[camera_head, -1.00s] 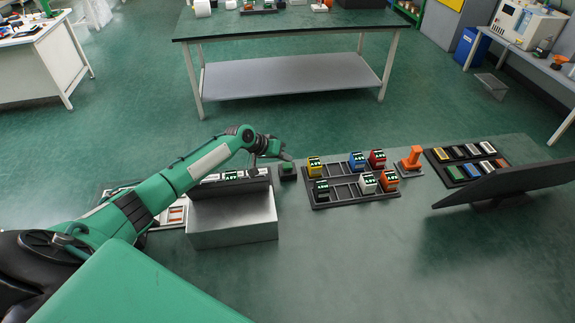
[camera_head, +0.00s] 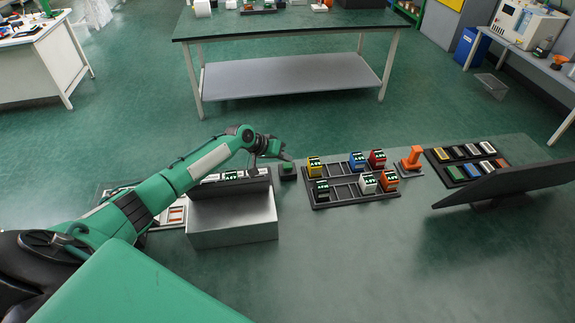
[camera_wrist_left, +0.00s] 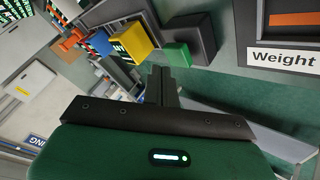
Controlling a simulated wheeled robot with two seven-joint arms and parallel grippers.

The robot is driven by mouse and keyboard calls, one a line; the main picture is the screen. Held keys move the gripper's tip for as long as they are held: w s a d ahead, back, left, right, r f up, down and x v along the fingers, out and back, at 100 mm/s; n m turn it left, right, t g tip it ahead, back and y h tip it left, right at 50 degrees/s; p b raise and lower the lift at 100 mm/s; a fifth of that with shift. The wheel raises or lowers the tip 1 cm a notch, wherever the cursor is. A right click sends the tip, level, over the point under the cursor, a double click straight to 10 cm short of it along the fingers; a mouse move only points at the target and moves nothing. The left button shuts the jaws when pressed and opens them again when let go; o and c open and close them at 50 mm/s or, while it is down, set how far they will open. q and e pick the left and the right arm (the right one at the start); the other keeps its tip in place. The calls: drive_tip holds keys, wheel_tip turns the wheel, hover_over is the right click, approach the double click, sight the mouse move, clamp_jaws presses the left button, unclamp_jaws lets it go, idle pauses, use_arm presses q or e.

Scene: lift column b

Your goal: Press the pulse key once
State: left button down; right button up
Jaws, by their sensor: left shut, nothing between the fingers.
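The pulse key appears to be the green button on a small black box (camera_head: 287,174), just left of the rack on the table. In the left wrist view its green cap (camera_wrist_left: 178,54) stands out from the dark box (camera_wrist_left: 203,38). My left gripper (camera_head: 288,158) is shut and empty, with its tips close above and behind the key. In the left wrist view the shut fingers (camera_wrist_left: 161,82) point toward the green cap. I cannot tell whether they touch it. My right gripper is not in view.
A rack (camera_head: 344,194) with several coloured blocks stands right of the key, and an orange handle (camera_head: 411,157) is beyond it. A grey box (camera_head: 232,221) stands left, under my arm. A dark screen panel (camera_head: 510,184) is at the right. The front table area is clear.

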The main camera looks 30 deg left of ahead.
use_arm(q)
drive_tip(key=shift+f, duration=0.15)
drive_tip(key=shift+f+b, duration=0.3)
drive_tip(key=shift+f, duration=0.3)
idle(0.4)
